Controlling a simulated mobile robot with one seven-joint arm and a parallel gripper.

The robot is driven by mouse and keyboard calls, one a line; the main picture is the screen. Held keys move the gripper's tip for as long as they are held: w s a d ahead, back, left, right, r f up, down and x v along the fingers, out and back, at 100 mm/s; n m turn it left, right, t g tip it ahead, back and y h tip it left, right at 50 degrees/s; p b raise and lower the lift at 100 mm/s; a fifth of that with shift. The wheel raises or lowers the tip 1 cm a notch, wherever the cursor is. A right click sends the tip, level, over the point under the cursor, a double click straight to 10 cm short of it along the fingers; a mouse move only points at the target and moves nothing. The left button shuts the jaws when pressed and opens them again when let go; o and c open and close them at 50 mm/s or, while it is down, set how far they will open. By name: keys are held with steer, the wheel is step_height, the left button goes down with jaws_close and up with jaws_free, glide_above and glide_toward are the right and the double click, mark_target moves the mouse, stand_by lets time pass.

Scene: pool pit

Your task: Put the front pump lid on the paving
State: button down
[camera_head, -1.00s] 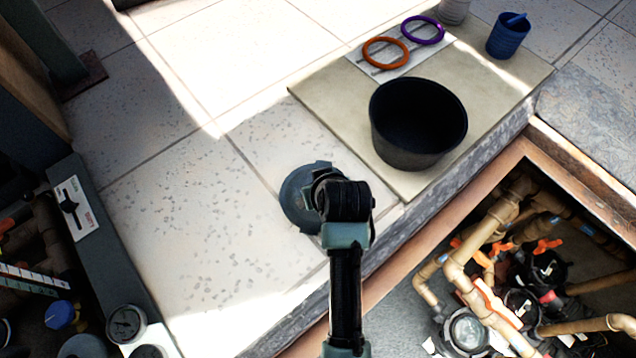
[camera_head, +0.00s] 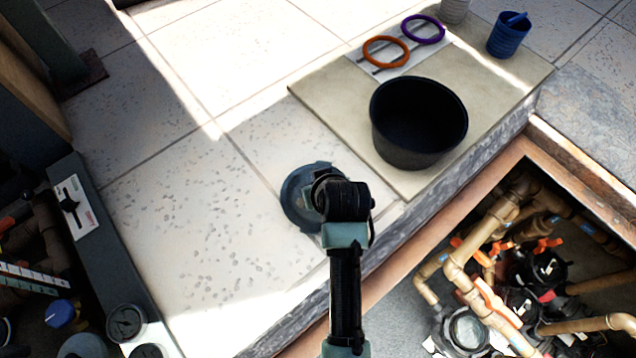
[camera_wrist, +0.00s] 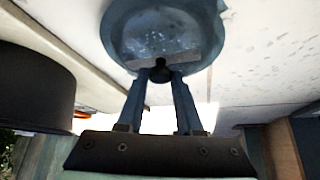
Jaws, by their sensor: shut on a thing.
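The pump lid is a round blue-grey disc (camera_head: 299,197) low over or on the pale paving (camera_head: 190,225), left of the black bucket. My arm hides its right part in the head view. In the wrist view the lid (camera_wrist: 180,25) fills the top middle, with a bar and a dark knob across it. My gripper (camera_wrist: 163,72) is shut on the lid at this bar and knob. The fingertips are hidden behind my wrist in the head view. I cannot tell whether the lid touches the paving.
A black bucket (camera_head: 418,150) stands close to the right on a beige slab (camera_head: 330,92). Orange (camera_head: 386,52) and purple (camera_head: 423,30) rings and a blue cup (camera_head: 508,36) are behind it. An open pit with pipes (camera_head: 500,270) is at right. Paving to the left is clear.

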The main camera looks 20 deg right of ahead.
steer(key=shift+f, duration=0.15)
steer(key=shift+c, duration=2.4)
jaws_free()
steer(key=b+v, duration=0.2)
steer(key=v, duration=1.1)
